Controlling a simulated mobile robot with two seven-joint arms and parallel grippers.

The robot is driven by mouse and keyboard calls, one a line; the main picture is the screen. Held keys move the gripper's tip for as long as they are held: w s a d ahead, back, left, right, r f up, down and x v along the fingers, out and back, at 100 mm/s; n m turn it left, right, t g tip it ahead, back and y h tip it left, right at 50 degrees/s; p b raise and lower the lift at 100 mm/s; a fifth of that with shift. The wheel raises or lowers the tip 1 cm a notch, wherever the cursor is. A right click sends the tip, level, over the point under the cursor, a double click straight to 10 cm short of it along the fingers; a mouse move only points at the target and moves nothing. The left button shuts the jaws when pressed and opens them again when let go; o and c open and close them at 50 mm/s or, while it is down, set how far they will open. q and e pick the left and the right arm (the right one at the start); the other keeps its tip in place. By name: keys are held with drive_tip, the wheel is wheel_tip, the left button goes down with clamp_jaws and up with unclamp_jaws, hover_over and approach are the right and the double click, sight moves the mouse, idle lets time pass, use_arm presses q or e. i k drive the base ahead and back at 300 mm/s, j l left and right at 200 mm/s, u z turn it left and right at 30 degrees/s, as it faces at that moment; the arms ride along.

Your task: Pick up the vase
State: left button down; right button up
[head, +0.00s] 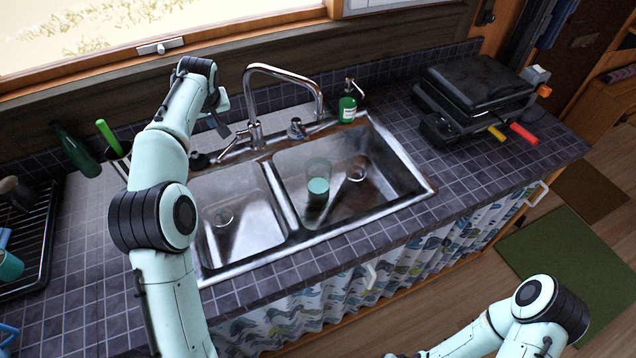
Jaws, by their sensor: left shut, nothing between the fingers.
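A clear vessel with a teal lower part (318,187), which may be the vase, stands upright in the right basin of the sink. A dark green bottle-like vessel (77,152) is tilted at the far left of the counter; I cannot tell for sure which one is the vase. My left gripper (222,128) is shut and empty, above the back edge of the sink, left of the faucet and apart from both vessels. My right arm shows at the bottom right, but its gripper is out of view.
The double sink (284,240) has a tall curved faucet (284,70) at its back. A green soap bottle (347,108) stands behind the right basin. A black grill (478,90) sits on the right counter. A dish rack (40,235) is at the far left. The front counter strip is clear.

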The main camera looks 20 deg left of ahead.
sight(321, 204)
drive_tip(key=k+l, duration=0.55)
drive_tip(key=l, duration=0.15)
drive_tip(key=k+l, duration=0.6)
drive_tip(key=l, duration=0.15)
